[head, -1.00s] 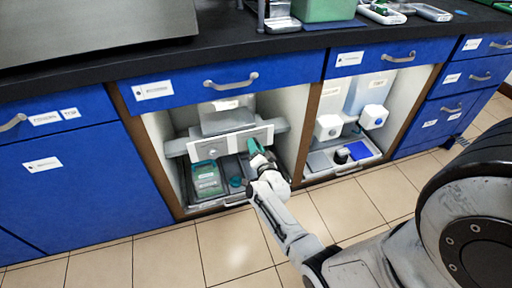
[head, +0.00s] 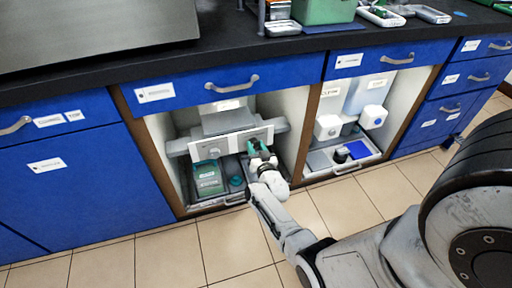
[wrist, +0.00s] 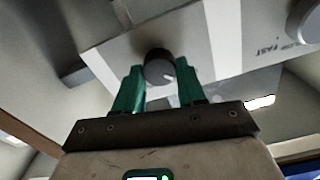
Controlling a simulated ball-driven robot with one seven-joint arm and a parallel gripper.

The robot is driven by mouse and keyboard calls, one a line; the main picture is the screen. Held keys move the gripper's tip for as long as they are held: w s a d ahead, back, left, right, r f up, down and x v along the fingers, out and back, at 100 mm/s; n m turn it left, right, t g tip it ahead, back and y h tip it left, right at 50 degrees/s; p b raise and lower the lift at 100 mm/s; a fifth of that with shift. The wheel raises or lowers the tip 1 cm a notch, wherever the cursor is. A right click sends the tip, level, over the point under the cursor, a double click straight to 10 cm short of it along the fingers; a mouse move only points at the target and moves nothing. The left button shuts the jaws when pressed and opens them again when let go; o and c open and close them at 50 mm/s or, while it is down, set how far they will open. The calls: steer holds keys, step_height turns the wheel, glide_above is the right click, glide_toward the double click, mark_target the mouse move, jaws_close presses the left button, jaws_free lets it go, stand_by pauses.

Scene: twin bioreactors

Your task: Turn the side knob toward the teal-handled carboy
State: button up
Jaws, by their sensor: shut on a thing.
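A dark round knob (wrist: 158,68) with a pale pointer mark sits on a light panel in the wrist view. The teal fingers of my gripper (wrist: 158,88) stand on both sides of it and are shut on it. In the head view my gripper (head: 259,147) is at the right part of the white panel (head: 222,146), inside the left open cabinet bay, and hides the knob. A teal-green container (head: 207,182) and a small teal round item (head: 236,182) are in the tray below. I cannot tell a teal-handled carboy for sure.
Cabinet side walls and a wooden divider (head: 305,135) frame the bay. The right bay holds white-capped containers (head: 328,127) and a tray. Blue drawers (head: 215,88) and a dark countertop overhang above. The tiled floor in front is clear.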

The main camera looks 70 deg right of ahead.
stand_by(0.4)
steer(key=o, duration=1.1)
steer(key=shift+c, duration=0.2)
steer(key=p+v, duration=0.5)
steer(key=v, duration=0.6)
